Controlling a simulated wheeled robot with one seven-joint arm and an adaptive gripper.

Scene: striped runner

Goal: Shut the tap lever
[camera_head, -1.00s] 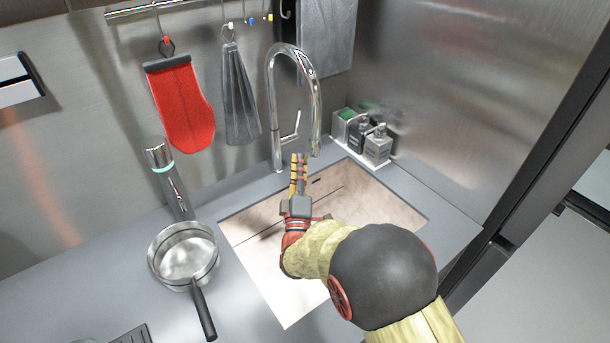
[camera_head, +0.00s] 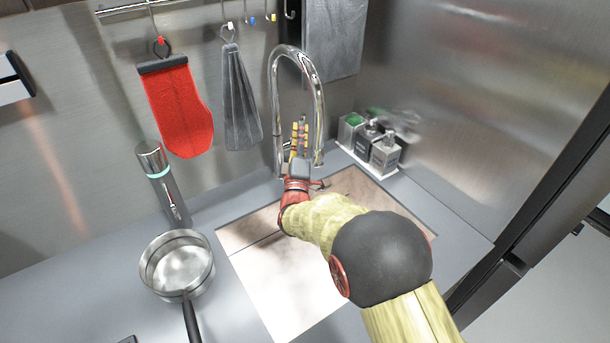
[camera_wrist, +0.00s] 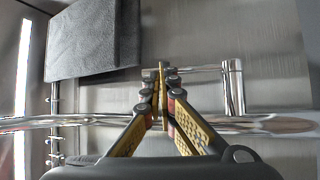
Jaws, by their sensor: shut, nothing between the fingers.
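The chrome tap (camera_head: 319,100) arches up behind the sink. It also crosses the wrist view (camera_wrist: 275,124) as a shiny horizontal tube. In the wrist view, a short cylinder on it carries the thin tap lever (camera_wrist: 203,69), which runs left to behind my fingertips. My gripper (camera_head: 300,127) is shut and empty, its fingers pointing up beside the tap body, under the arch. The closed fingertips also show in the wrist view (camera_wrist: 161,72). They overlap the lever's end there; I cannot tell if they touch it. In the head view my fingers mostly hide the lever.
The sink (camera_head: 285,290) lies below my arm. A soap set (camera_head: 385,152) stands right of the tap. A saucepan (camera_head: 178,264) and a dark cylindrical device (camera_head: 163,185) stand at left. A red mitt (camera_head: 178,110) and grey cloths (camera_head: 240,105) hang on the wall.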

